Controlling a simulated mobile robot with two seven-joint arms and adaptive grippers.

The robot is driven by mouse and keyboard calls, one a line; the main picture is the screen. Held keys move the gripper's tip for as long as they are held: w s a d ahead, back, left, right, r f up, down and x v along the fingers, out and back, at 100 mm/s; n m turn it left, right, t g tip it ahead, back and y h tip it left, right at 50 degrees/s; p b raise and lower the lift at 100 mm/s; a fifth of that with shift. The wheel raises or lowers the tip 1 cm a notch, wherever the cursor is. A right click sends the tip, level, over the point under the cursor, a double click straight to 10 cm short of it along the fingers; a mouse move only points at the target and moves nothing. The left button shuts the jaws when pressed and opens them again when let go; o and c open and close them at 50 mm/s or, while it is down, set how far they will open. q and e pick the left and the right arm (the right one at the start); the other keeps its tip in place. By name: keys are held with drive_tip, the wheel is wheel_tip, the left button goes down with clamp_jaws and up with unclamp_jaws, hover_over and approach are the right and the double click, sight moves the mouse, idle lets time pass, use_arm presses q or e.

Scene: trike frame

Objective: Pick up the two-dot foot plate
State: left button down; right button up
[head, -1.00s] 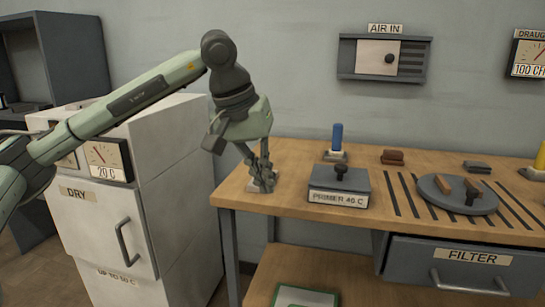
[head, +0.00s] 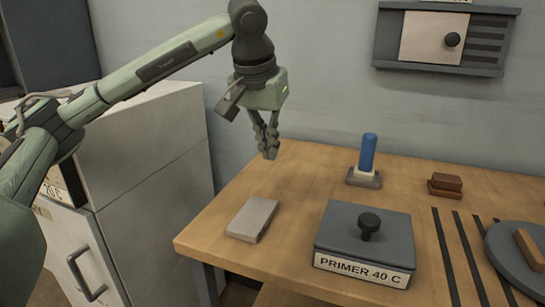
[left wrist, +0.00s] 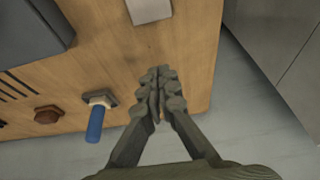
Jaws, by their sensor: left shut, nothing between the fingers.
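A flat pale grey-beige plate (head: 252,218) lies on the wooden bench near its left end. It looks like the foot plate, but I cannot make out any dots on it. It also shows at the top edge of the left wrist view (left wrist: 149,10), partly cut off. My left gripper (head: 270,154) is shut and empty, raised above the bench's back left part, beyond the plate and apart from it. In the left wrist view the closed fingertips (left wrist: 158,73) point toward the plate with bare wood between. My right gripper is not in view.
A grey box marked PRIMER 40 C (head: 364,240) stands right of the plate. A blue-handled tool (head: 367,155), a brown block (head: 445,186) and a round grey plate (head: 520,258) are further right. A white cabinet (head: 150,150) stands left of the bench (head: 300,170).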

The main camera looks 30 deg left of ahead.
sight(275, 189)
use_arm(q)
drive_tip(key=x, duration=0.8)
drive_tip(key=shift+f, duration=0.35)
drive_tip(key=s, duration=0.3)
drive_tip(key=shift+s+d+r, duration=0.1)
drive_tip(key=shift+d, duration=0.25)
drive_tip(key=shift+s+d, duration=0.1)
drive_tip(key=shift+s, duration=0.2)
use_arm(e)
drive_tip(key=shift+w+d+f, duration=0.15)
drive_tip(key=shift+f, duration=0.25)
